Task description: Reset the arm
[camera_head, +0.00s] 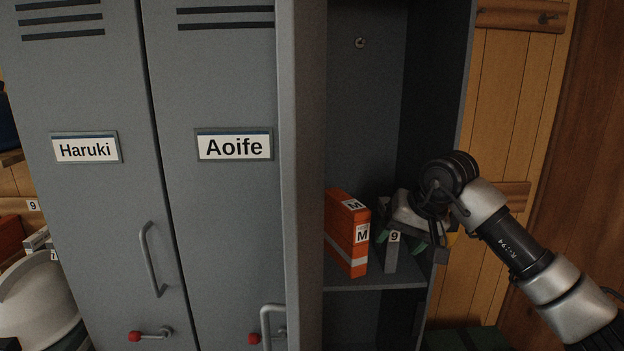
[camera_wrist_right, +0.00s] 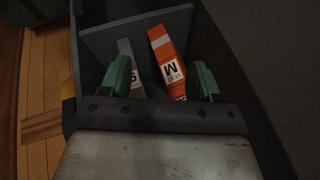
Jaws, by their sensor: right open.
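My right arm (camera_head: 530,255) reaches in from the right to the open locker. My right gripper (camera_head: 413,240) is at the locker's shelf, in front of a grey item with a "9" label (camera_head: 392,252). In the right wrist view the two green fingers of the right gripper (camera_wrist_right: 160,82) are spread apart. The grey item (camera_wrist_right: 128,62) and an orange box marked "M" (camera_wrist_right: 164,50) show beyond and between the fingers. In the head view the orange box (camera_head: 343,225) stands on the shelf, left of the gripper. I cannot tell whether the fingers touch anything. My left gripper is out of view.
The locker shelf (camera_head: 375,282) and the locker's side wall (camera_head: 455,110) are close around the right gripper. Shut lockers labelled Haruki (camera_head: 86,148) and Aoife (camera_head: 233,145) stand to the left. A white helmet (camera_head: 38,300) is at the lower left. The upper locker space is clear.

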